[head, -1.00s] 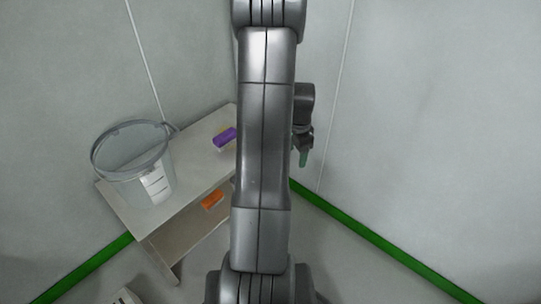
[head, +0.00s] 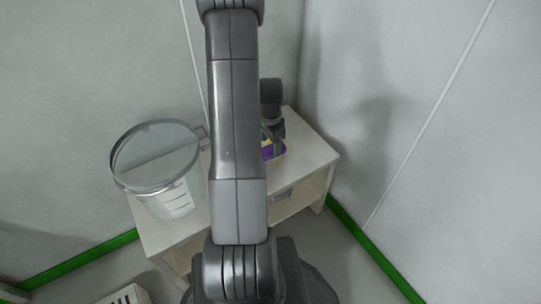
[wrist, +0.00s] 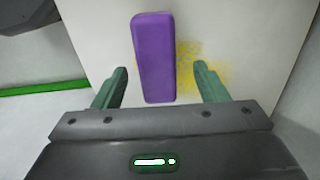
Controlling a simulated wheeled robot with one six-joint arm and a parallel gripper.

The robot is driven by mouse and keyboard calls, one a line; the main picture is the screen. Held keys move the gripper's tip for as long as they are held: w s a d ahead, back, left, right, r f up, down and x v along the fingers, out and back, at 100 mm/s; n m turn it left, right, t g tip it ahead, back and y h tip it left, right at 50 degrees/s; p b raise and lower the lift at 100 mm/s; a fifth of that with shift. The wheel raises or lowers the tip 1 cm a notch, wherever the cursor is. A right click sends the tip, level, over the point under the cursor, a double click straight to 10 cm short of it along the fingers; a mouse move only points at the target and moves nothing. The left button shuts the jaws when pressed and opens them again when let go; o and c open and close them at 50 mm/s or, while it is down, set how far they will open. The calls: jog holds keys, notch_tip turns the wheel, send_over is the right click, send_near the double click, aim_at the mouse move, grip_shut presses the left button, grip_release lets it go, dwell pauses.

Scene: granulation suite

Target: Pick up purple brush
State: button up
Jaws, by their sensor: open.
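The purple brush (wrist: 154,58) lies on the pale table top (wrist: 236,32), long side pointing away from my gripper in the wrist view. My gripper (wrist: 160,85) is open, with a green finger on each side of the brush's near end in that picture. I cannot tell how high the fingers are above the table. In the head view the brush (head: 270,151) shows only in part, behind my arm and below my gripper (head: 273,140).
A clear bucket (head: 165,182) with a grey rim stands on the table, left of my arm. Yellow powder (wrist: 205,62) lies right of the brush. The table top's right end (head: 312,152) is clear. Walls rise close behind. A white slatted item (head: 124,296) sits low at bottom left.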

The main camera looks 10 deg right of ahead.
aim_at(271, 148)
jog(key=f+b, duration=0.2)
jog(key=f, duration=0.3)
jog(key=shift+s+f, duration=0.2)
jog(key=shift+r, duration=0.1)
jog(key=c, duration=1.1)
notch_tip(271, 148, up, 10)
jog(key=p, duration=0.3)
jog(key=w+a+r+n, duration=0.3)
jog(key=a+n, duration=0.4)
jog(key=w+a+r+n, duration=0.2)
jog(key=a+r+n, duration=0.2)
jog(key=a+n, duration=0.4)
jog(key=shift+m, duration=0.3)
jog(key=r+p, duration=0.4)
jog(key=p, duration=0.3)
jog(key=s+r+p, duration=0.1)
jog(key=r+p, duration=0.2)
jog(key=p, duration=0.5)
jog(key=s+r+p, duration=0.1)
jog(key=r+p, duration=0.3)
jog(key=p, duration=0.4)
jog(key=shift+s+d+r, duration=0.1)
jog(key=shift+d+r, duration=0.2)
jog(key=shift+d, duration=0.05)
